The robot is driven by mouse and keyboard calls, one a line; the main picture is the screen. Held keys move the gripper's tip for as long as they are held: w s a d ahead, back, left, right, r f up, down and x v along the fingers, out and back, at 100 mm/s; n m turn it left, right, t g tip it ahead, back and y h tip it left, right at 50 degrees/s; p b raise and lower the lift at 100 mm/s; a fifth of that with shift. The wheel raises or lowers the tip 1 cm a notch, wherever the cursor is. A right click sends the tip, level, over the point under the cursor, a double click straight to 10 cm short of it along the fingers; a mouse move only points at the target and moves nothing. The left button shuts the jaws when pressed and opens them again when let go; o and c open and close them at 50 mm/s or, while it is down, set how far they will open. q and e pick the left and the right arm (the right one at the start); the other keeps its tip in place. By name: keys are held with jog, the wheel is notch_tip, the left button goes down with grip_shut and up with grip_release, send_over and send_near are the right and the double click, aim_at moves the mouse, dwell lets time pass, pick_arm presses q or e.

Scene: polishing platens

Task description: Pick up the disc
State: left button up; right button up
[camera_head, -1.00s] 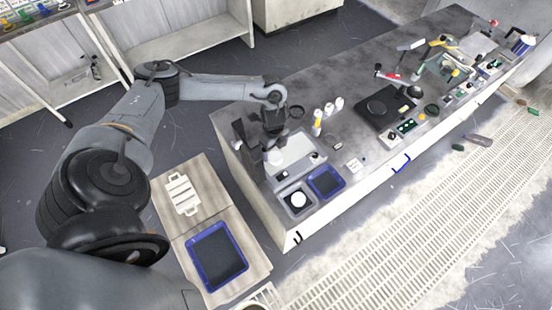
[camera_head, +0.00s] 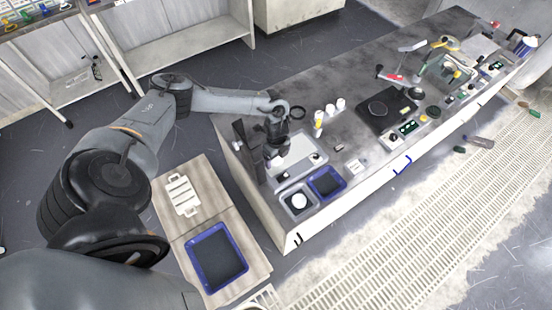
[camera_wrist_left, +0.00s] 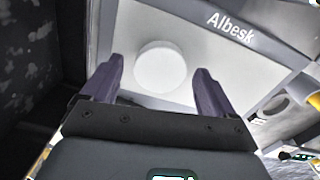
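In the left wrist view a white round disc (camera_wrist_left: 160,66) lies on a light grey panel (camera_wrist_left: 218,70) marked "Albesk". My left gripper (camera_wrist_left: 159,70) is open, with its two dark fingers apart and the disc showing between and beyond their tips. No contact between fingers and disc shows. In the head view my left gripper (camera_head: 276,157) points down over the near left end of the bench, beside a pale-topped unit (camera_head: 303,151). My right gripper is not in view.
A grey unit with a white round top (camera_head: 298,201) and a blue-rimmed tray (camera_head: 327,182) sit close to the gripper. Small bottles (camera_head: 319,119) stand behind. A dark plate device (camera_head: 385,110) is further right. A blue tray (camera_head: 217,257) lies on a lower wooden surface.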

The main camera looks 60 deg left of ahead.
pick_arm(q)
jog(key=c, duration=1.1)
jog(key=shift+r, duration=0.1)
